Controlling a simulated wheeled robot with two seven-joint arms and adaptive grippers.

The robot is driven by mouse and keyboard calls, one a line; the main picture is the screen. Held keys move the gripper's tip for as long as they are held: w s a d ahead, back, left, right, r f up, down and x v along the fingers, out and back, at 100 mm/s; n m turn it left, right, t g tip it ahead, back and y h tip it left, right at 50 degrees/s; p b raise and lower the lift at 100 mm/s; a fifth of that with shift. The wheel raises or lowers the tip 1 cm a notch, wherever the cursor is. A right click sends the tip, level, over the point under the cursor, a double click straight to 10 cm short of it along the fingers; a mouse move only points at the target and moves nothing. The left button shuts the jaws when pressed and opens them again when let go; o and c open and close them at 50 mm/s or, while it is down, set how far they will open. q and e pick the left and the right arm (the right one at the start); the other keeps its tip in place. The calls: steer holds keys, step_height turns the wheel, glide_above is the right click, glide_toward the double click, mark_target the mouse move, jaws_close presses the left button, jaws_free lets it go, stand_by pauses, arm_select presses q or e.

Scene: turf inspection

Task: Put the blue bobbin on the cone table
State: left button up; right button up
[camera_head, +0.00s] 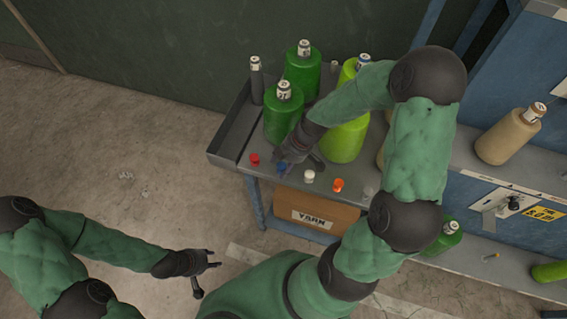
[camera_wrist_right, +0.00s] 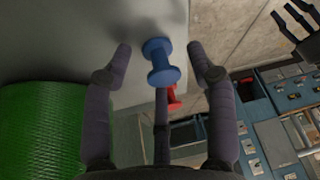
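The blue bobbin (camera_wrist_right: 161,62) is on the grey cone table (camera_head: 232,152), near its front edge. It lies between the spread fingers of my right gripper (camera_wrist_right: 159,49) in the right wrist view, with gaps on both sides. In the head view the right gripper (camera_head: 287,163) reaches down over the blue bobbin (camera_head: 282,169) and partly hides it. A red bobbin (camera_head: 254,159) is just to its left and shows partly behind it in the right wrist view (camera_wrist_right: 174,97). My left gripper (camera_head: 207,274) is open and empty, low over the floor.
White (camera_head: 309,176) and orange (camera_head: 338,185) bobbins stand to the right along the front edge. Green yarn cones (camera_head: 283,113) stand behind the bobbins, one close beside the right gripper. A yarn box (camera_head: 318,208) is below the tabletop. A blue machine (camera_head: 510,205) stands at the right.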

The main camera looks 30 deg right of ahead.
steer(key=shift+r, duration=0.25)
steer(key=p+v, duration=0.3)
steer(key=v, duration=0.8)
steer(key=shift+d+r+p, duration=0.15)
steer(key=shift+r+p, duration=0.15)
